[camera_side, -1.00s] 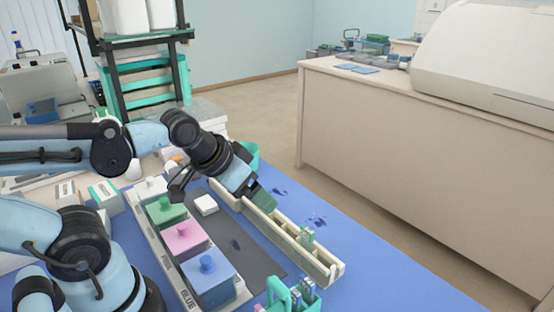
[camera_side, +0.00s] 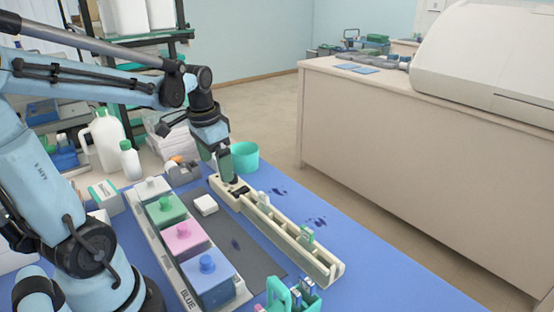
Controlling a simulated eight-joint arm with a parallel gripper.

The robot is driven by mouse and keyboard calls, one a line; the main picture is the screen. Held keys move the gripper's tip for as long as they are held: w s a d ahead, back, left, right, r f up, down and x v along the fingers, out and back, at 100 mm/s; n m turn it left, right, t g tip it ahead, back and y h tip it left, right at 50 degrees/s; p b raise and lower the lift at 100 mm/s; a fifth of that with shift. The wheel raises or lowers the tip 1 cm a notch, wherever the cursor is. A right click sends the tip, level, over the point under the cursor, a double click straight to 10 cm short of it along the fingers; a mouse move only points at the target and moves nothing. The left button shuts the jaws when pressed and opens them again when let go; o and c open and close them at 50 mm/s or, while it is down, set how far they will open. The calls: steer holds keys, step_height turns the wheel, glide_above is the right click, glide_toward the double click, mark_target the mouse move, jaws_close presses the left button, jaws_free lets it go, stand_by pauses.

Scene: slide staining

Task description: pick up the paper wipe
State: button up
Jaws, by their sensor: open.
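The paper wipe appears to be the small white folded pad (camera_side: 206,205) lying flat on the dark grey mat (camera_side: 248,256), between the row of lidded pots and the long cream rack. My gripper (camera_side: 234,183) points down over the far end of the rack (camera_side: 285,240), behind and to the right of the white pad and apart from it. It is open. Its fingertips are dark and small in view, and I see nothing held between them.
Pots with green (camera_side: 166,209), pink (camera_side: 184,238) and blue (camera_side: 208,280) lids stand left of the mat. A teal cup (camera_side: 245,157) stands behind the rack. A teal holder with slides (camera_side: 292,297) is at the front. Dark stains mark the blue surface on the right.

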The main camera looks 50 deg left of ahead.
steer(key=s+a+g, duration=0.1)
steer(key=a, duration=0.3)
glide_above(207, 202)
steer(key=shift+h, duration=0.4)
steer(key=f, duration=0.7)
steer(key=shift+w+d+f, duration=0.15)
steer(key=shift+d+f, duration=0.05)
steer(key=shift+f, duration=0.15)
steer(key=shift+a+f, duration=0.15)
steer(key=shift+f, duration=1.15)
steer(key=shift+a+f, duration=0.15)
steer(key=shift+f, duration=1.15)
steer(key=c, duration=1.2)
steer(key=shift+r, duration=0.2)
